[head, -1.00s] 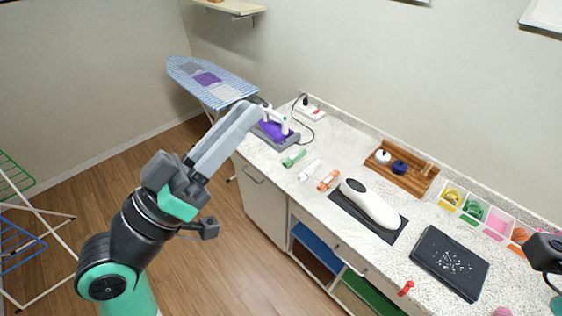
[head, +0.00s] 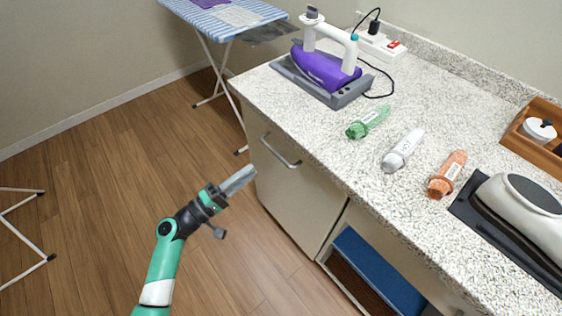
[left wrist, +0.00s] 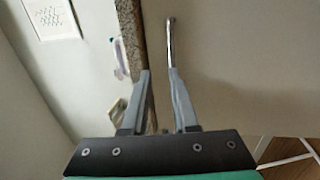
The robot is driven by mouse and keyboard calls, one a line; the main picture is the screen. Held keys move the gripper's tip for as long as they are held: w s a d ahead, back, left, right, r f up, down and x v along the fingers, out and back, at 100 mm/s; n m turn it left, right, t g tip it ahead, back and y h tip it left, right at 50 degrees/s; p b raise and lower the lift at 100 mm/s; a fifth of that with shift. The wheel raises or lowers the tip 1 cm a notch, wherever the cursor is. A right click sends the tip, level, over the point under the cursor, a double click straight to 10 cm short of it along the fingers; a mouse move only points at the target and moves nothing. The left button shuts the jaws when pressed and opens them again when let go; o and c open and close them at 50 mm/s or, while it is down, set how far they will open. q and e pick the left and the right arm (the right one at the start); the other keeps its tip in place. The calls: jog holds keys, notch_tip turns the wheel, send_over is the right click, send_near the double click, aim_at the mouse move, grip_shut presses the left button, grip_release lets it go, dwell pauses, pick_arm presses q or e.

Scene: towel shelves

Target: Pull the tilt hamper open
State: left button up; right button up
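The tilt hamper (head: 292,195) is a cream front panel under the left end of the counter, and it stands closed. Its metal bar handle (head: 280,150) is near the top of the panel. In the left wrist view the handle (left wrist: 170,42) is ahead of the fingertips. My left gripper (head: 250,171) is in front of the panel, a little left of and below the handle in the head view. In the left wrist view its two fingers (left wrist: 160,72) are apart with nothing between them. My right gripper is out of view.
The speckled counter (head: 300,120) overhangs the panel. Open shelves with a blue towel (head: 375,268) are to the right.

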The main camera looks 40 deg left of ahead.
aim_at(276, 152)
pick_arm(q)
jog(key=x, duration=0.3)
jog(key=f+b+x, duration=0.1)
jog(key=x, duration=0.3)
jog(key=f+x, duration=0.1)
jog(key=x, duration=0.2)
jog(key=shift+w+a+b, duration=0.35)
jog(key=shift+w+b, duration=0.05)
jog(key=shift+w, duration=0.05)
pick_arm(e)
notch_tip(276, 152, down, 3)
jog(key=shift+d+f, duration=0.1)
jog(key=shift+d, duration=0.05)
pick_arm(q)
grip_shut()
dwell(0.7)
